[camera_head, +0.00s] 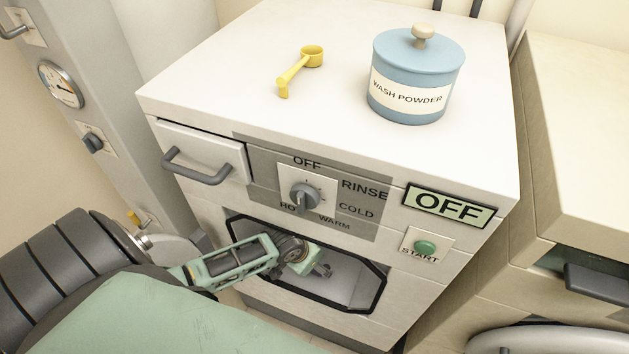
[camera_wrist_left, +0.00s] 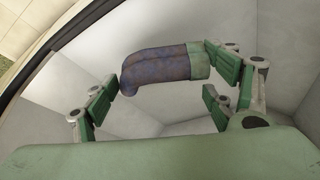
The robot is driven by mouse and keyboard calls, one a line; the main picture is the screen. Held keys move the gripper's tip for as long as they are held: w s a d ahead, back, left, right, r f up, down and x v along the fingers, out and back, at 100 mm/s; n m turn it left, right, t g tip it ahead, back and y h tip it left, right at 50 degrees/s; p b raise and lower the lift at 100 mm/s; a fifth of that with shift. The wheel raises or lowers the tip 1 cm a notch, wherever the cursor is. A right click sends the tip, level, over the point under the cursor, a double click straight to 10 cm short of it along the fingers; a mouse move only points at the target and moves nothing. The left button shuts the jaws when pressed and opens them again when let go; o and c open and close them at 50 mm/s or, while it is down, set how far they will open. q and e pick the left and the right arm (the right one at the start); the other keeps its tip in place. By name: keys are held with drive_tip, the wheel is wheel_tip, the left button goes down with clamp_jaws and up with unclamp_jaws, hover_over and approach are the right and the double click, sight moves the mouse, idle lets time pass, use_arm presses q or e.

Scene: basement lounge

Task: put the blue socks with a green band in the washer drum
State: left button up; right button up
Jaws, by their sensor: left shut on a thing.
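The blue socks with a green band (camera_wrist_left: 160,68) show in the left wrist view, bluish-purple with the green band at the right end. My left gripper (camera_wrist_left: 163,88) is shut on them, one finger at each end. Pale faceted walls of the washer drum (camera_wrist_left: 75,65) surround them. In the head view my left gripper (camera_head: 318,268) reaches through the dark-rimmed opening of the washer (camera_head: 470,150); the socks cannot be made out there. My right gripper is not in view.
A blue wash powder tub (camera_head: 415,60) and a yellow scoop (camera_head: 298,70) stand on the washer top. The front has a dial (camera_head: 305,197), a green start button (camera_head: 425,247) and a display (camera_head: 447,205) reading OFF. Another machine (camera_head: 575,140) stands at right.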

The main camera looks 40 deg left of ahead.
use_arm(q)
drive_tip(key=shift+w+f, duration=0.2)
drive_tip(key=shift+f, duration=1.5)
drive_tip(key=shift+b, duration=0.3)
drive_tip(key=shift+f, duration=0.2)
drive_tip(key=o, duration=1.2)
drive_tip(key=shift+c, duration=0.2)
drive_tip(key=shift+r, duration=0.15)
drive_tip(key=shift+r, duration=0.25)
drive_tip(key=p+v, duration=0.1)
drive_tip(key=v, duration=0.1)
drive_tip(key=shift+s+r, duration=0.2)
drive_tip(key=shift+r, duration=0.15)
drive_tip(key=s+a, duration=0.2)
drive_tip(key=s, duration=1)
